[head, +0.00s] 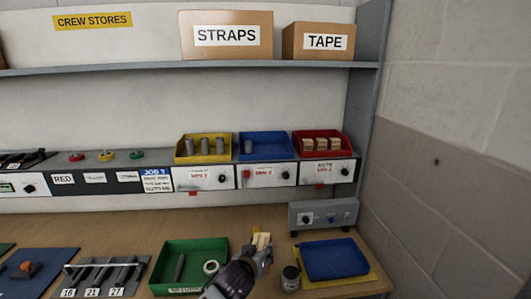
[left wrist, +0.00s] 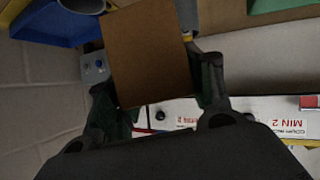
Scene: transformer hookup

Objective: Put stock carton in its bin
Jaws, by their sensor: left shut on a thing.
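My left gripper (head: 262,252) is shut on a small tan stock carton (head: 261,239), held above the table between the green tray and the blue tray. In the left wrist view the carton (left wrist: 148,55) is a plain brown block between the two dark fingers of the gripper (left wrist: 152,85). The red bin (head: 323,154) on the ledge at the back right holds several similar tan cartons (head: 321,145). The held carton is apart from this bin, in front of it and lower. My right gripper is not in view.
A blue bin (head: 266,155) and a yellow bin (head: 205,158) with grey cylinders stand left of the red bin. A green tray (head: 160,278), a blue tray (head: 333,270), a jar (head: 290,278) and a grey control box (head: 309,216) surround the gripper. A shelf (head: 150,70) overhangs the bins.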

